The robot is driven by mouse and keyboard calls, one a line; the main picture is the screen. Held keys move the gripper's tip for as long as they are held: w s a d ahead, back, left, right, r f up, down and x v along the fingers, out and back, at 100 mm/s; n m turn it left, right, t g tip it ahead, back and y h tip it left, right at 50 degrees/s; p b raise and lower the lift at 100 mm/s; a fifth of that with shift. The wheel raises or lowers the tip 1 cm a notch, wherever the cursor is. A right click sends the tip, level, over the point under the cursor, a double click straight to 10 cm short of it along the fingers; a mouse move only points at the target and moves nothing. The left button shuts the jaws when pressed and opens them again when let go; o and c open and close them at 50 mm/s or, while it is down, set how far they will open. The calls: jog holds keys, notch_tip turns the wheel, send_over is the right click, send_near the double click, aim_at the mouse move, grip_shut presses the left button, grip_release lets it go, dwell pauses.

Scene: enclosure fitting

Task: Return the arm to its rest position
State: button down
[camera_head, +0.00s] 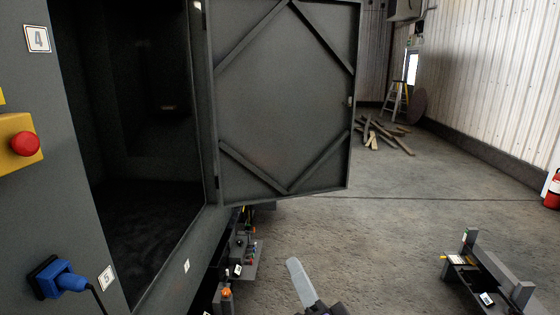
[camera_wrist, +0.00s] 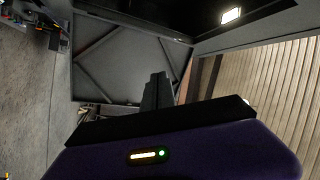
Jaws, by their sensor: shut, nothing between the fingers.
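My gripper (camera_head: 294,264) shows at the bottom centre of the head view, over the concrete floor and in front of the open cabinet door. Its fingers are together with nothing between them. In the wrist view the dark fingers (camera_wrist: 158,90) stand upright, also closed and empty, with the cabinet door behind them. Most of my arm is out of the head view. The gripper appears apart from the cabinet and the door.
The grey cabinet (camera_head: 60,150) stands open at left, its door (camera_head: 285,100) swung out. It carries a red button (camera_head: 25,144) and a blue plug (camera_head: 65,280). A low stand (camera_head: 490,275) is at lower right. Planks (camera_head: 385,135) lie far back. Mid-floor is clear.

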jog(key=s+d+f+n+h, duration=0.25)
jog(key=s+d+f, duration=0.3)
jog(key=s, duration=0.35)
jog(key=s+d+f+n+h, duration=0.2)
jog(key=s+d+f+n, duration=0.15)
jog(key=s+d, duration=0.4)
jog(key=s+d+f+g+h, duration=0.1)
jog(key=s+d+f+g, duration=0.1)
jog(key=s, duration=1)
jog(key=s+d+f+n+g+h+b, duration=0.1)
jog(key=s+f, duration=0.4)
jog(key=s, duration=0.7)
jog(key=shift+d+f+n+g+h, duration=0.25)
jog(key=shift+d+g+h, duration=0.2)
jog(key=shift+g, duration=0.35)
